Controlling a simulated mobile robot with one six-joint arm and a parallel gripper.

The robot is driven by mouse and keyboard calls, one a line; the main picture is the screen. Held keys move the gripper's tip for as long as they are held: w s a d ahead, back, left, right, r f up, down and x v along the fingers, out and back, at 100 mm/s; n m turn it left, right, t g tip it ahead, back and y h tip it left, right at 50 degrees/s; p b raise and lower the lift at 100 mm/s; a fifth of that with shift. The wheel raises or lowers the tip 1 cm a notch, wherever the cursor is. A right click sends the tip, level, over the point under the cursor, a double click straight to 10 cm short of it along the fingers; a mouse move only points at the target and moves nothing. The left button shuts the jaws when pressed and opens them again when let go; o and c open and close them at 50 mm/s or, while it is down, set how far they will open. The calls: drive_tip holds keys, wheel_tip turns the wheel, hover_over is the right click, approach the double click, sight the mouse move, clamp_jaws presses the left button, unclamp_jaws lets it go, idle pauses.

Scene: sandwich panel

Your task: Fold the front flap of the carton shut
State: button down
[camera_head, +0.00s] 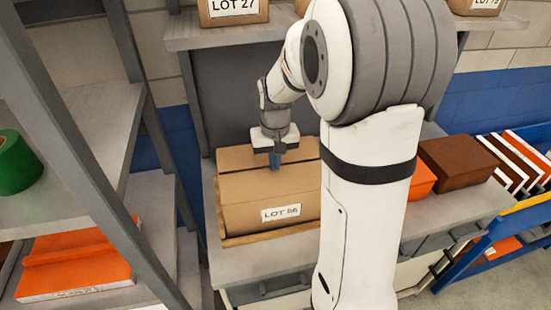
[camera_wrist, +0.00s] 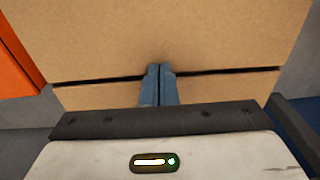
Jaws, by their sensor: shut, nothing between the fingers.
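The cardboard carton (camera_head: 240,216), labelled LOT 56, stands on the grey bench in the head view. Its top shows a front panel and a back panel, both lying roughly flat, with a line between them. In the wrist view a narrow dark gap runs between the larger cardboard panel (camera_wrist: 160,35) and a smaller strip of cardboard (camera_wrist: 95,97). My gripper (camera_head: 275,165) points down at the carton top, close to that line. Its blue fingers (camera_wrist: 160,69) are shut together and empty, with the tips at the gap. I cannot tell whether they touch the cardboard. My arm hides the carton's right side.
An orange box (camera_head: 421,180) and a brown box (camera_head: 458,165) stand right of the carton, partly behind my arm. A grey shelf frame (camera_head: 75,150) rises at the left. A shelf (camera_head: 185,32) with labelled boxes is above the bench. A thin tan edge runs along the carton's base.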

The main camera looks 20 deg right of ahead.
drive_tip(key=shift+r, duration=0.1)
drive_tip(key=shift+d+r+p, duration=0.1)
drive_tip(key=shift+r+p, duration=0.45)
wheel_tip(320, 180, up, 13)
drive_tip(key=s+a+f+t+b, duration=0.1)
drive_tip(key=s+a+f, duration=0.1)
drive_tip(key=s, duration=0.7)
drive_tip(key=s+a+f+n+t+b, duration=0.1)
drive_tip(key=s+f, duration=0.3)
drive_tip(key=s, duration=0.6)
drive_tip(key=shift+a+f+t, duration=0.15)
drive_tip(key=shift+a+t, duration=0.25)
